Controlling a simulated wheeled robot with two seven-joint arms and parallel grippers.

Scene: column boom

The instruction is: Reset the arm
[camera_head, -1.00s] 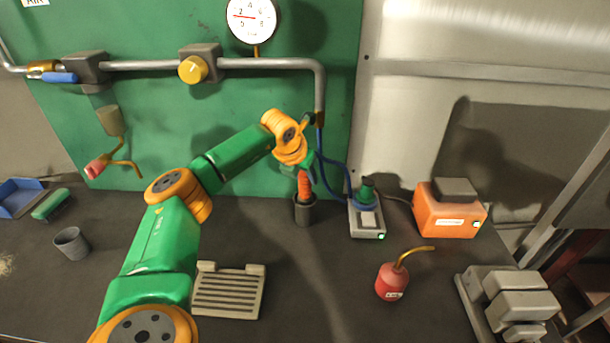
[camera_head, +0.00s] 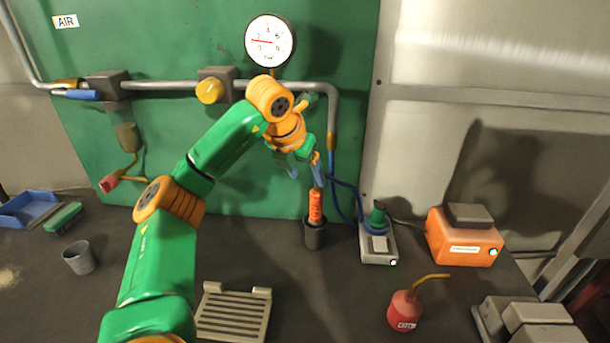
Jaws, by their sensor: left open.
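My left arm comes in from the lower left and reaches over the bench. My left gripper (camera_head: 305,174) is open and empty, with its fingers apart. It is just above and to the left of an orange-handled tool (camera_head: 316,206); one finger overlaps the tool's top in the picture, and I cannot tell whether they touch. The tool stands upright in a dark cup (camera_head: 314,236) on the bench. My right gripper is not in view.
A pipe (camera_head: 160,85) with a yellow knob (camera_head: 209,91) and a gauge (camera_head: 270,41) runs along the green panel behind the arm. A grey device (camera_head: 378,246), an orange box (camera_head: 463,238) and a red oil can (camera_head: 404,311) stand to the right. A slotted rack (camera_head: 232,316) lies in front.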

